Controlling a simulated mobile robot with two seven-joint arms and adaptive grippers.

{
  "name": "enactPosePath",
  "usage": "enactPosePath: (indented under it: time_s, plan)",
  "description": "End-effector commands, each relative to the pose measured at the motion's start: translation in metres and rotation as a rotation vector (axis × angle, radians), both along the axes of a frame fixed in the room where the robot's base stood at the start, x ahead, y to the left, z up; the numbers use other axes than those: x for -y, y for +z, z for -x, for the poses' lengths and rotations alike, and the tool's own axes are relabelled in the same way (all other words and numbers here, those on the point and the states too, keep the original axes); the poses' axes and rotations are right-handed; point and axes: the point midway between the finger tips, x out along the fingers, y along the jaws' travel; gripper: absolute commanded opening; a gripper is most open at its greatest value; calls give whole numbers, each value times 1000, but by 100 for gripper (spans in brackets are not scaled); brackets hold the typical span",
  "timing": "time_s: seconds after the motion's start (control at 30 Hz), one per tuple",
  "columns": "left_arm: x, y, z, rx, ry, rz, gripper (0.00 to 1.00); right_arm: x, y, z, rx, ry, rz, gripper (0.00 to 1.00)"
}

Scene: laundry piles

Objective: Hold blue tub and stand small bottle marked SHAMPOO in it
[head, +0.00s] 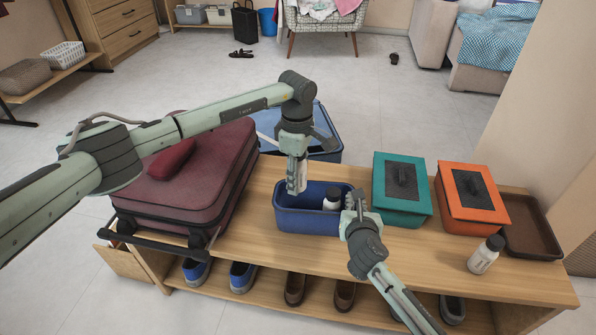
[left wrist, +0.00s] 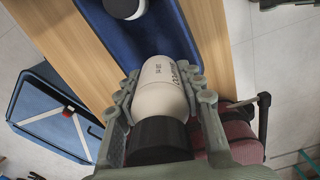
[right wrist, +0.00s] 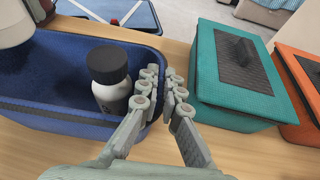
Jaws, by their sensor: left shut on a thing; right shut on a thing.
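The blue tub (head: 308,223) stands on the wooden bench. My right gripper (head: 354,204) is shut on its right wall; the right wrist view shows the fingers (right wrist: 163,90) pinching the rim. My left gripper (head: 296,182) is shut on a white bottle (left wrist: 162,92) with a dark cap, held cap-up over the tub's left part. Its lettering is too small to read surely. Another white bottle with a black cap (right wrist: 110,80) stands upright inside the tub, near the right wall. A third such bottle (head: 485,256) stands on the bench at right.
A teal lidded box (head: 402,215) stands close right of the tub, then an orange box (head: 470,215) and a brown tray (head: 532,235). A maroon suitcase (head: 190,185) lies left. Another blue container (head: 325,125) is behind the bench. Shoes sit below.

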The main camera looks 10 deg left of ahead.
Motion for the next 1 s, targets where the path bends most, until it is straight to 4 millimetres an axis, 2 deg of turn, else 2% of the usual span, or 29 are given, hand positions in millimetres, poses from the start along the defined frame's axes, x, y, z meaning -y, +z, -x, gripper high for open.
enactPosePath:
  time_s: [1.0]
  plan:
    - [0,-72,1,-2,1,0,6,0,0,0,0,0,0,0]
